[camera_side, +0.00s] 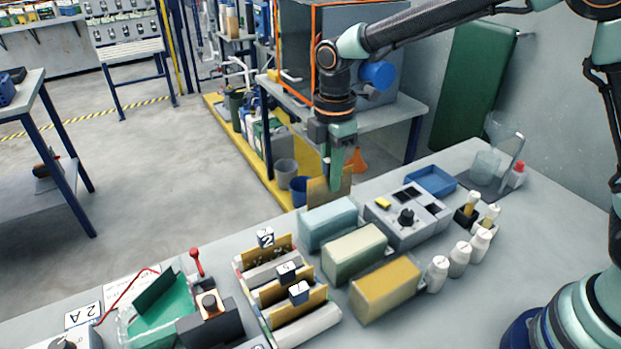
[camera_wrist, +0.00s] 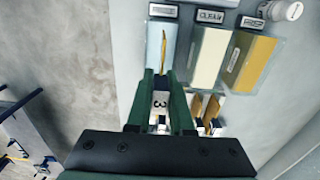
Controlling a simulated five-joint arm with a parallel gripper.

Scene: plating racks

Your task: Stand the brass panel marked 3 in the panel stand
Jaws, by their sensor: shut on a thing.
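My gripper (camera_side: 338,168) is shut on a brass panel (camera_side: 322,194) and holds it upright at the far side of the pale blue block-shaped tank (camera_side: 328,223). In the wrist view, the gripper (camera_wrist: 161,82) has the panel's white block marked 3 (camera_wrist: 159,103) between its fingers; the panel's thin brass edge (camera_wrist: 163,48) shows beyond, over the tank. The slotted rack (camera_side: 318,330), which looks like the panel stand, holds brass panels with white blocks, one marked 2 (camera_side: 265,238), one apparently 5 (camera_side: 286,272). Part of the rack is hidden in the wrist view.
A cream tank (camera_side: 354,254) and a yellow tank (camera_side: 385,290) stand between the rack and white bottles (camera_side: 459,258). A grey control box (camera_side: 407,217) is behind them.

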